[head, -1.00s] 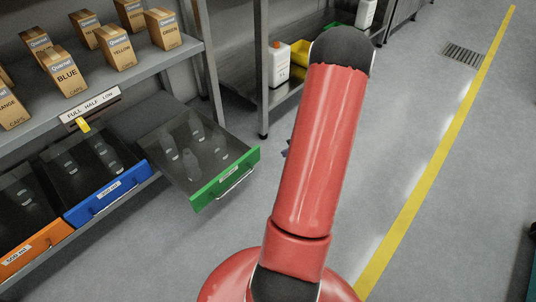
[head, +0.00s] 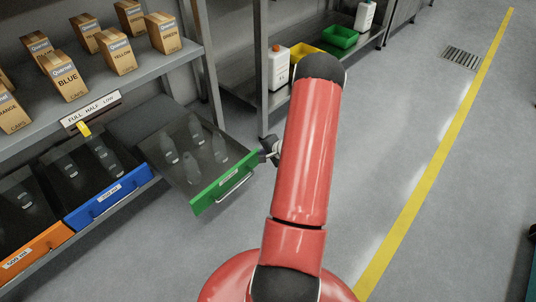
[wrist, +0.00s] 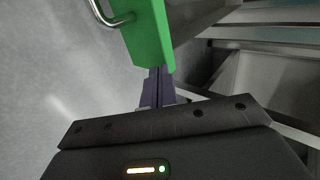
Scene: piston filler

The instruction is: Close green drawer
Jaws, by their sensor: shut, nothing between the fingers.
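The green drawer (head: 226,182) is pulled out from the lower shelf in the head view, with several bottles lying or standing under its dark see-through body. It has a silver handle on its front. My gripper (wrist: 158,82) shows in the wrist view with its purple fingers together and empty. The fingertips are right by the end of the green drawer front (wrist: 146,32), close to or touching it; I cannot tell which. The drawer handle (wrist: 108,14) is at the upper left there. In the head view my red arm hides most of the gripper, with a dark part at the drawer's right.
A blue drawer (head: 106,195) and an orange drawer (head: 37,249) sit left of the green one, further in. Boxes of caps (head: 66,79) stand on the shelf above. A second rack (head: 264,95) with white bottles and bins is behind. Open floor lies to the right.

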